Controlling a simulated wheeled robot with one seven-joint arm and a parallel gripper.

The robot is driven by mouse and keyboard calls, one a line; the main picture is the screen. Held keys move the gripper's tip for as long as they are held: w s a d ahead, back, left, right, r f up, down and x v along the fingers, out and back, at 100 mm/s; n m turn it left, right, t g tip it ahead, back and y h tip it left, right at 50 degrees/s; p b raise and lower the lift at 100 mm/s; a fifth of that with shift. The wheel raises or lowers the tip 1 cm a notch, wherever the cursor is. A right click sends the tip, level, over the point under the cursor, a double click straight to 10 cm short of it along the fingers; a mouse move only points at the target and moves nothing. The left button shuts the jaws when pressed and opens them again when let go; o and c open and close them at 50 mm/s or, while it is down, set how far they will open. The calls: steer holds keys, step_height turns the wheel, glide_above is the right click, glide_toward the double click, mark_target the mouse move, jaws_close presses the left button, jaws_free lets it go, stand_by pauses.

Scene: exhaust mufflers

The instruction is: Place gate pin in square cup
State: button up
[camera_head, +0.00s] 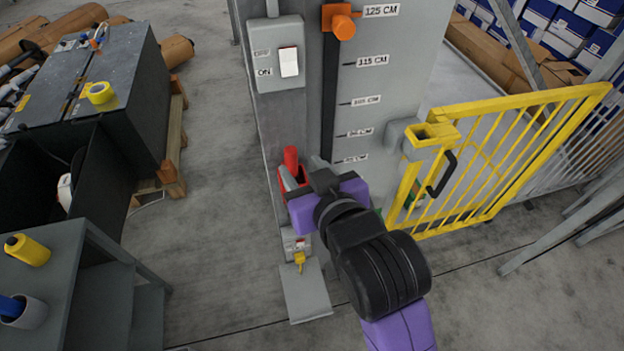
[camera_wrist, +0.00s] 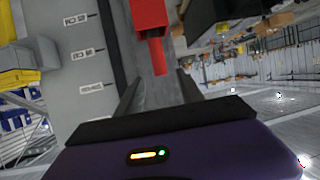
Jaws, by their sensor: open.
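A red pin (camera_head: 291,160) stands upright in a red square cup (camera_head: 284,187) on the grey post. Both also show in the wrist view, which looks upside down: the pin (camera_wrist: 159,58) sticks out of the cup (camera_wrist: 150,17). My gripper (camera_head: 303,172) is open beside the cup and hides part of it in the head view. In the wrist view its fingers (camera_wrist: 158,90) stand apart, with the pin between and beyond their tips; I see no contact. A yellow square socket (camera_head: 432,133) sits on top of the yellow gate. I cannot tell how deep the pin sits.
The yellow gate (camera_head: 500,150) with a black handle stands to the right. An orange knob (camera_head: 341,25) and a switch box (camera_head: 277,55) are on the post above. A dark cabinet (camera_head: 90,80) and grey shelf (camera_head: 75,265) stand left. The floor between is clear.

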steer(key=shift+v, duration=2.3)
steer(key=s+d+f+m+t+h, duration=0.1)
steer(key=s+d+f+m+h, duration=0.1)
steer(key=s+d+f, duration=1)
steer(key=s+d+r+m+h, duration=0.1)
steer(key=s+d, duration=0.3)
steer(key=s, duration=0.5)
steer(key=s+d+r+m+t+h, duration=0.1)
steer(key=s+d, duration=0.3)
steer(key=s, duration=0.5)
steer(key=shift+d+r+m+t+h, duration=0.2)
steer(key=shift+d+m+t+h, duration=0.15)
steer(key=shift+h, duration=0.35)
steer(key=shift+a+f, duration=0.1)
steer(key=shift+c, duration=0.3)
